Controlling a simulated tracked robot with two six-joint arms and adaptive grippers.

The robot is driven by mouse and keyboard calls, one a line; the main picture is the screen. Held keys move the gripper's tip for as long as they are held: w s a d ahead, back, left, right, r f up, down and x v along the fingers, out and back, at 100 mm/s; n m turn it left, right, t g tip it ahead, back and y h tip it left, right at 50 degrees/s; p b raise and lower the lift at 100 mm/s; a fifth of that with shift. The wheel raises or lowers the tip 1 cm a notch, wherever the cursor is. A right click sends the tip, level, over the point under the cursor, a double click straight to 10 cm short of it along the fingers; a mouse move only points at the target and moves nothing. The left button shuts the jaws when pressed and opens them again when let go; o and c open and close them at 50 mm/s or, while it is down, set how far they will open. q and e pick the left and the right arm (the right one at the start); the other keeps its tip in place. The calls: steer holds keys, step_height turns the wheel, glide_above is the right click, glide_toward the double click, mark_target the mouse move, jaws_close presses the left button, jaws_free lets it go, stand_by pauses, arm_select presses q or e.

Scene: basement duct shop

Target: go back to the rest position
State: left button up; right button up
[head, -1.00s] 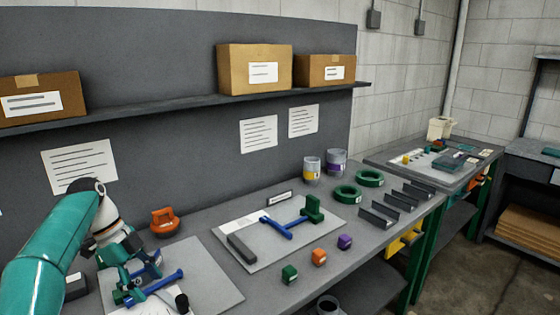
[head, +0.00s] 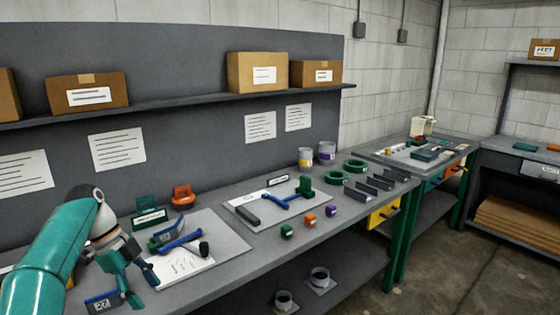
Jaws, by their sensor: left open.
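My left gripper (head: 138,282) is at the lower left, at the end of my teal arm. It is open, with nothing seen between its fingers, and lies left of and in front of a grey mat (head: 228,262). On that mat are a blue-handled tool (head: 180,241), a dark curved piece (head: 166,232) and a white paper (head: 183,266). The gripper looks apart from them. My right gripper is not in view.
A second mat (head: 262,221) holds a blue and green tool (head: 290,195) and a grey bar (head: 247,214). Small green, orange and purple blocks line the bench front. Green rings (head: 354,167) and dark channels stand farther right. Boxes sit on the shelf above. Floor is open at right.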

arm_select(q)
steer(key=w+d+f+n, duration=0.1)
steer(key=d+f+n, duration=0.2)
steer(key=f, duration=0.6)
steer(key=w+d+f+n, duration=0.1)
steer(key=d+f+n, duration=0.2)
steer(key=f, duration=0.5)
steer(key=s+d+f+n, duration=0.2)
steer(key=s+f+n, duration=0.1)
steer(key=f, duration=0.3)
steer(key=s+d+f+n, duration=0.2)
steer(key=s+d+f, duration=0.15)
steer(key=f, duration=0.25)
steer(key=s+d+f+n, duration=0.2)
steer(key=s+n, duration=0.1)
steer(key=s, duration=0.4)
steer(key=s+d+f+n, duration=0.2)
steer(key=s+f+n, duration=0.1)
steer(key=s, duration=0.5)
steer(key=s+d+f+n+t, duration=0.1)
steer(key=s+d+f+n, duration=0.1)
steer(key=s, duration=0.6)
steer(key=f+n, duration=0.1)
steer(key=n, duration=0.1)
steer(key=shift+n, duration=0.3)
steer(key=shift+f, duration=0.1)
steer(key=shift+c, duration=0.2)
